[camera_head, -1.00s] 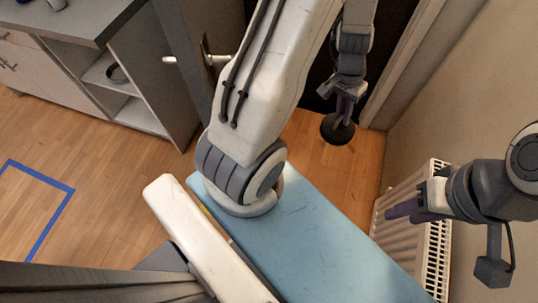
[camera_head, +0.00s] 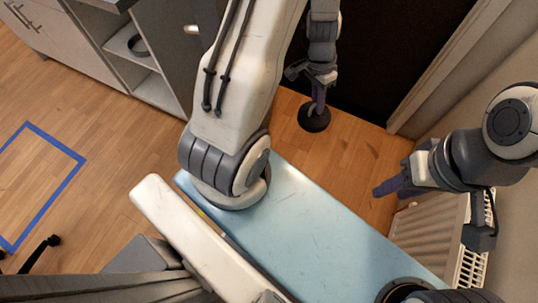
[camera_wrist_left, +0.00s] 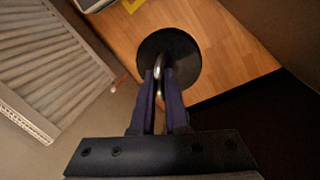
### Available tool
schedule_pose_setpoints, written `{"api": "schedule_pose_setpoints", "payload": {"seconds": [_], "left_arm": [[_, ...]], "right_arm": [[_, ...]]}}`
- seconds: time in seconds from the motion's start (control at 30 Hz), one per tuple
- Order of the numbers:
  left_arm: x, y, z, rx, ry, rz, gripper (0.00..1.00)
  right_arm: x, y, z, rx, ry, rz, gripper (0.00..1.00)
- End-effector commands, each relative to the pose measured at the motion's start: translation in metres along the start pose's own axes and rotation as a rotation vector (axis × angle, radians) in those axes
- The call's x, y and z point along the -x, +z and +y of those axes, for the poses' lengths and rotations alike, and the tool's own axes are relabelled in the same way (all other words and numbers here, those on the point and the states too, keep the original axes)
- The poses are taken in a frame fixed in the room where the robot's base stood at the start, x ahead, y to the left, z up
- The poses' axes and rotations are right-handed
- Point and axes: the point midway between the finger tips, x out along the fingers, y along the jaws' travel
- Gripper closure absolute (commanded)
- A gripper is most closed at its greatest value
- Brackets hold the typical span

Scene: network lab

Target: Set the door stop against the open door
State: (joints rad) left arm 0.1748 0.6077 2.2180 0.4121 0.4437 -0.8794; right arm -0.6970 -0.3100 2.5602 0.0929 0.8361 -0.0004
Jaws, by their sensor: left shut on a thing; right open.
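The door stop (camera_head: 314,119) is a round black disc with a metal loop on top; it also shows in the left wrist view (camera_wrist_left: 182,46). My left gripper (camera_head: 319,103) is shut on the loop and holds the disc near the dark doorway; its height over the floor is hard to judge. The open door (camera_head: 196,55) shows as a grey panel with a pale handle at upper left, mostly hidden by my left arm. The stop is well apart from it. My right gripper (camera_head: 388,188) is open and empty at the right, above the radiator side.
A white radiator (camera_head: 430,228) stands along the right wall. A grey cabinet (camera_head: 120,50) with open shelves stands at upper left. Blue tape (camera_head: 72,178) marks the wooden floor. Bare floor (camera_head: 360,150) lies between the stop and the wall.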

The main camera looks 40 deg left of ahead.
Motion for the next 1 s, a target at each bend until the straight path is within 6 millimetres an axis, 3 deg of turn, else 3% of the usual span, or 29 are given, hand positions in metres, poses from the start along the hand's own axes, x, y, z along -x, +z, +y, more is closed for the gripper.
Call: {"api": "schedule_pose_setpoints", "payload": {"seconds": [0.03, 0.3, 1.0], "left_arm": [[-0.034, 0.002, -0.012, -0.062, 0.001, -0.013, 1.00], [-0.127, 0.014, -0.050, -0.427, 0.001, -0.085, 1.00], [-0.327, 0.027, -0.123, -1.231, 0.002, -0.246, 1.00]], "right_arm": [[-0.031, 0.002, 0.002, 0.000, 0.000, 0.000, 0.58], [-0.103, 0.005, 0.007, 0.000, 0.000, 0.000, 0.58], [-0.259, 0.014, 0.019, 0.000, 0.000, 0.000, 0.58]]}}
